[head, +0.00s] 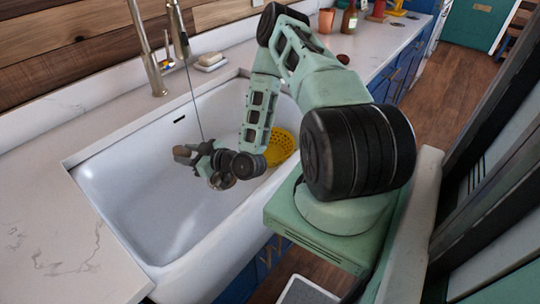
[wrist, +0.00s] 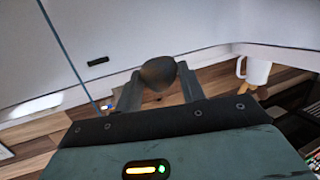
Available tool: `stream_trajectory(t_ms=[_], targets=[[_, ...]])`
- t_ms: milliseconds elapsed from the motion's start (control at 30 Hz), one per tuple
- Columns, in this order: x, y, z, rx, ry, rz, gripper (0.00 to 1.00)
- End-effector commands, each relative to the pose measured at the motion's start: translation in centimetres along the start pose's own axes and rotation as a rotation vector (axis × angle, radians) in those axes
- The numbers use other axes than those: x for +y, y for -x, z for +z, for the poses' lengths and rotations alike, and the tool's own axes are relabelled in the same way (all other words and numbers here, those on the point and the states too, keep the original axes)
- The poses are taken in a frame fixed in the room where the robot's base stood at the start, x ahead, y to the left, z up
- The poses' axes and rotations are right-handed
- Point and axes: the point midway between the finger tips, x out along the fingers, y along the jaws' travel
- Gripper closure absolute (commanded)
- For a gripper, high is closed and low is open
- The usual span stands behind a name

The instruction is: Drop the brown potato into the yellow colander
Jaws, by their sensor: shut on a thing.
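The brown potato (wrist: 158,73) is between the two fingertips of my gripper (wrist: 160,86) in the wrist view, and the jaws are shut on it. In the head view my gripper (head: 186,154) hangs over the white sink, with a small brown end of the potato (head: 180,150) showing at its tips. The yellow colander (head: 280,148) is in the right part of the sink in the head view. It lies to the right of my gripper and is partly hidden behind my arm. The colander does not show in the wrist view.
The white sink (head: 140,190) has bare room at the left. A tall faucet (head: 148,55) stands behind it. A soap dish (head: 210,62) and a terracotta cup (head: 327,20) are on the counter. A white mug (wrist: 257,72) shows in the wrist view.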

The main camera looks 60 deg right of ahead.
Motion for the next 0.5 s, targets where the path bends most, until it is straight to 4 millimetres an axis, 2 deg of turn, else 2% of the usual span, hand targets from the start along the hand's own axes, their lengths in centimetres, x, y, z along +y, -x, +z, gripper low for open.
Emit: stream_trajectory(t_ms=[33, 100, 267, 400, 500], targets=[[2.4, -1.0, 2.9, 0.004, -0.005, 0.075, 0.83], [5.9, -1.4, 4.1, 0.007, -0.029, 0.206, 0.83], [12.7, -0.7, 4.9, 0.016, -0.089, 0.509, 0.83], [17.2, 1.5, 4.8, 0.016, -0.134, 0.768, 0.83], [19.9, 3.6, 4.6, 0.016, -0.164, 0.949, 0.83]])
